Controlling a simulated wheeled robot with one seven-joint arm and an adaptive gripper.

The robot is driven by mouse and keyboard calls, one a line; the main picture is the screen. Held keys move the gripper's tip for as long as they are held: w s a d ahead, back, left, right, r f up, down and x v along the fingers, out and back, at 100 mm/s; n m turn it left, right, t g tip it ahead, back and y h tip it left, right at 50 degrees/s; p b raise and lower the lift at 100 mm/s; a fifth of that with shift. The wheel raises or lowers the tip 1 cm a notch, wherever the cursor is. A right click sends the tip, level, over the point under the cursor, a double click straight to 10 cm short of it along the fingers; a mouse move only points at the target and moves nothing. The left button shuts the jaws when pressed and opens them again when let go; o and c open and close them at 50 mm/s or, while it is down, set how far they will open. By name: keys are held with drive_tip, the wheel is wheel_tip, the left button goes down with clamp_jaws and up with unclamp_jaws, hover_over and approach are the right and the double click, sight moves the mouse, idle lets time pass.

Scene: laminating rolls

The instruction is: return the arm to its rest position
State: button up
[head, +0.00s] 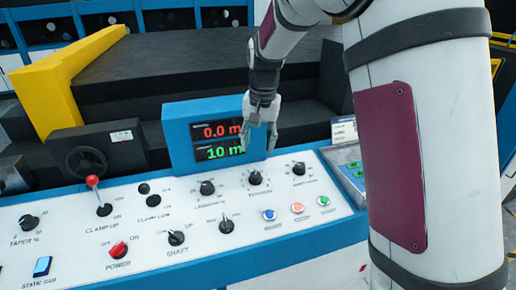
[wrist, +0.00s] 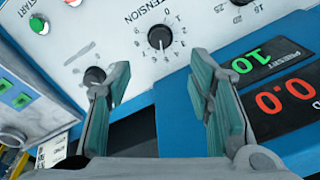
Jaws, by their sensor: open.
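My arm (head: 410,130) reaches in from the right of the head view and bends down to my gripper (head: 261,145). The gripper points down in front of the blue-framed display (head: 182,116), above the tension knob (head: 255,178). Its fingers are apart with nothing between them. In the wrist view my gripper (wrist: 160,72) shows two teal-padded fingers spread. The tension knob (wrist: 158,38) lies beyond them, clear of the fingertips. The left finger partly overlaps another black knob (wrist: 95,75) in that view; I cannot tell how near they are.
The white control panel (head: 75,268) carries several knobs, a red-balled lever (head: 92,181), a red power switch (head: 118,249) and blue, red and green buttons. The display reads 0.0 m in red and 10 m in green. Dark machine housing (head: 200,65) stands behind.

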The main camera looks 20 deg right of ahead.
drive_tip(key=shift+r, duration=0.1)
idle(0.3)
drive_tip(key=s+r+n+t, duration=0.1)
drive_tip(key=s+r+n, duration=0.1)
drive_tip(key=s+r, duration=0.45)
drive_tip(key=s+r+n+t, duration=0.1)
drive_tip(key=s+r, duration=0.3)
drive_tip(key=s, duration=0.6)
drive_tip(key=s+f+n+t, duration=0.1)
drive_tip(key=s+n, duration=0.2)
drive_tip(key=s, duration=1.2)
drive_tip(key=shift+f, duration=0.15)
drive_tip(key=shift+s, duration=0.1)
